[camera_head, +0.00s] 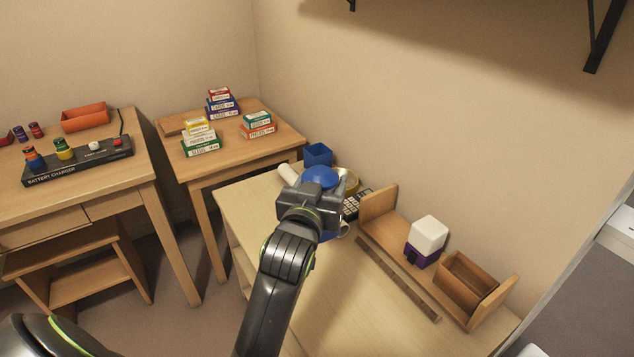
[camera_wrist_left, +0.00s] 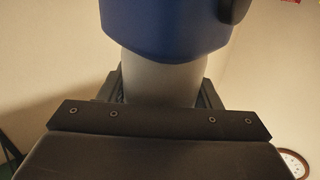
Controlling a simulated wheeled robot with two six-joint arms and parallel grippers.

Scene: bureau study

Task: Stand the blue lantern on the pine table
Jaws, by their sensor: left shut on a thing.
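My left gripper (camera_head: 312,200) is shut on the blue lantern (camera_head: 320,177) and hides much of it in the head view. The lantern's blue domed top shows just beyond the jaws, with a bit of blue below them, over the light wooden desk (camera_head: 350,310) on the right. I cannot tell whether it touches the desk. In the left wrist view the lantern's pale grey middle sits between the fingers, with a wide blue part (camera_wrist_left: 165,28) above. Three wooden tables show; which is pine I cannot tell for sure. My right gripper is out of view.
The middle table (camera_head: 240,165) holds stacked small boxes (camera_head: 222,103), with bare wood at its front. The left desk (camera_head: 150,185) holds a battery charger (camera_head: 80,162) and orange tray (camera_head: 85,117). Near my gripper are a blue cup (camera_head: 317,153), a calculator (camera_head: 352,207) and a white-and-purple lantern (camera_head: 427,236).

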